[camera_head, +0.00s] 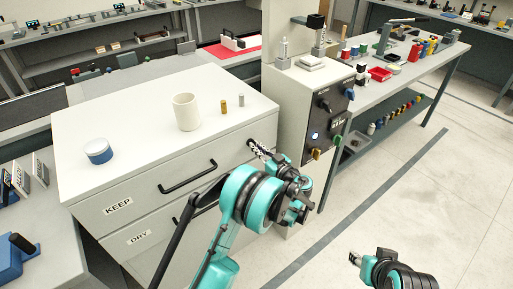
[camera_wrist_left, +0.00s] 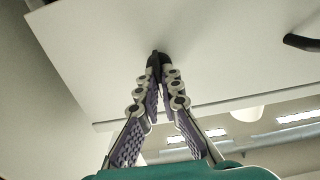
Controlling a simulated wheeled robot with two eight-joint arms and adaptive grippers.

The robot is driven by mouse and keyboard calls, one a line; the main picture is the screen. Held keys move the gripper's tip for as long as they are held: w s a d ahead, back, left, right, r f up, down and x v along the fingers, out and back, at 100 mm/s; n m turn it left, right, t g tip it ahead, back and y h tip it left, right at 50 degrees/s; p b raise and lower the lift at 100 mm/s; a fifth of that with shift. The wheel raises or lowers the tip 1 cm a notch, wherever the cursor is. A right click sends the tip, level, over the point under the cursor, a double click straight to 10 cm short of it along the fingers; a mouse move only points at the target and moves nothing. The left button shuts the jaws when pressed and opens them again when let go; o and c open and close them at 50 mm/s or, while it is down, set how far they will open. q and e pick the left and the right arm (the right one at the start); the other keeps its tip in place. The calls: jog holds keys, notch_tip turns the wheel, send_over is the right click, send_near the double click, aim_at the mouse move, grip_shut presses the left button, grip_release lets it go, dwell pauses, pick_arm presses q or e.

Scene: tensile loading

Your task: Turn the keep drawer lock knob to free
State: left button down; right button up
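The keep drawer (camera_head: 150,195) is the upper drawer of the white cabinet, with a KEEP label (camera_head: 118,206) and a black bar handle (camera_head: 188,178); it looks closed. The small dark lock knob (camera_head: 250,143) is at the upper right of its front. My left gripper (camera_head: 257,148) is at the knob. In the left wrist view its fingers (camera_wrist_left: 156,72) converge with the dark knob (camera_wrist_left: 155,56) between their tips. The fingertips hide most of the knob, so its turn angle cannot be read. My right gripper (camera_head: 354,258) is low over the floor, away from the cabinet.
A testing machine with a control panel (camera_head: 325,115) stands close right of my left gripper. The floor at right is clear.

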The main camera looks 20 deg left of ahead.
pick_arm(q)
jog(key=shift+m, duration=0.3)
jog(key=shift+w+d+f+m, duration=0.1)
jog(key=shift+f+m, duration=0.05)
jog(key=shift+m, duration=4.05)
jog(key=shift+w+d+f+m, duration=0.1)
jog(key=shift+m, duration=4.4)
jog(key=c, duration=1.7)
grip_release()
